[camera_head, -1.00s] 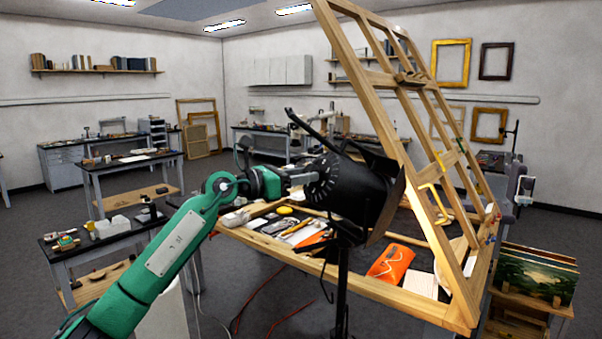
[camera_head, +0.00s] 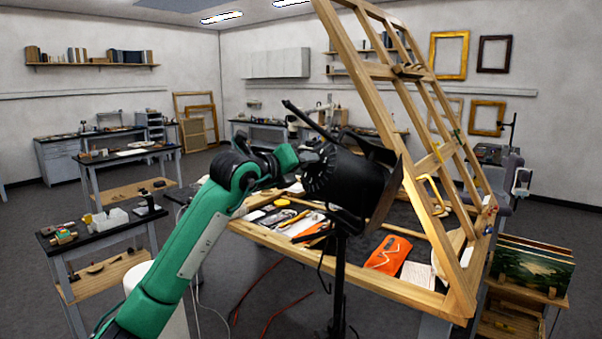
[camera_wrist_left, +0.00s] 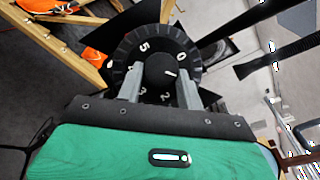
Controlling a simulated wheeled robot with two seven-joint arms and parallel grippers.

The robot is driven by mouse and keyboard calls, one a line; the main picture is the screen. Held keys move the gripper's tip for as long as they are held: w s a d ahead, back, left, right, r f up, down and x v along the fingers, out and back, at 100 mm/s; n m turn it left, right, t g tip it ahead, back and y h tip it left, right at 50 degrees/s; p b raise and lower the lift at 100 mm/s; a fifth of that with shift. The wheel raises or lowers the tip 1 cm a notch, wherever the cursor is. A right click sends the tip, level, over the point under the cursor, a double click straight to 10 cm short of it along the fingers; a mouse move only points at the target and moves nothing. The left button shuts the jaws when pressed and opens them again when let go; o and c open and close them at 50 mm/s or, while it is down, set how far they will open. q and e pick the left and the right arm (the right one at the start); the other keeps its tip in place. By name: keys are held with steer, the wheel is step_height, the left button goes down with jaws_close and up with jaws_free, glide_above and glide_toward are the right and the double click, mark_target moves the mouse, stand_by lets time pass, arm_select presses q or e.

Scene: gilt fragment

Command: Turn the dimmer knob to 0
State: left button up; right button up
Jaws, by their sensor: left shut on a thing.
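The black lamp (camera_head: 352,188) stands on a dark pole, with a numbered dial (camera_head: 318,172) on its back facing my left arm. My left gripper (camera_head: 306,166) is at this dial, its fingers largely hidden by the wrist. In the left wrist view the dial (camera_wrist_left: 127,50) has white digits; 0 is at the right and 5 at upper left. The dark dimmer knob (camera_wrist_left: 158,70) sits at its middle, between the fingers of my left gripper (camera_wrist_left: 160,84), which is shut on it. A white mark on the knob points right and slightly down, below the 0. My right gripper is out of view.
A wooden easel frame (camera_head: 419,180) leans just right of the lamp. Behind the lamp is a wood-edged worktable (camera_head: 290,254) with tools and an orange pouch (camera_head: 388,254). A small side table (camera_head: 100,230) stands left of my arm. Red cables lie on the floor.

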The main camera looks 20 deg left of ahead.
arm_select(q)
steer(key=n+y+b, duration=0.1)
steer(key=n, duration=0.2)
steer(key=n+g+y+b, duration=0.1)
steer(key=n, duration=0.2)
steer(key=n+g+y, duration=0.1)
steer(key=n, duration=0.1)
steer(key=shift+d+r+n+y+b, duration=0.3)
steer(key=shift+r+n+b, duration=0.1)
steer(key=o, duration=1)
steer(key=shift+w, duration=0.1)
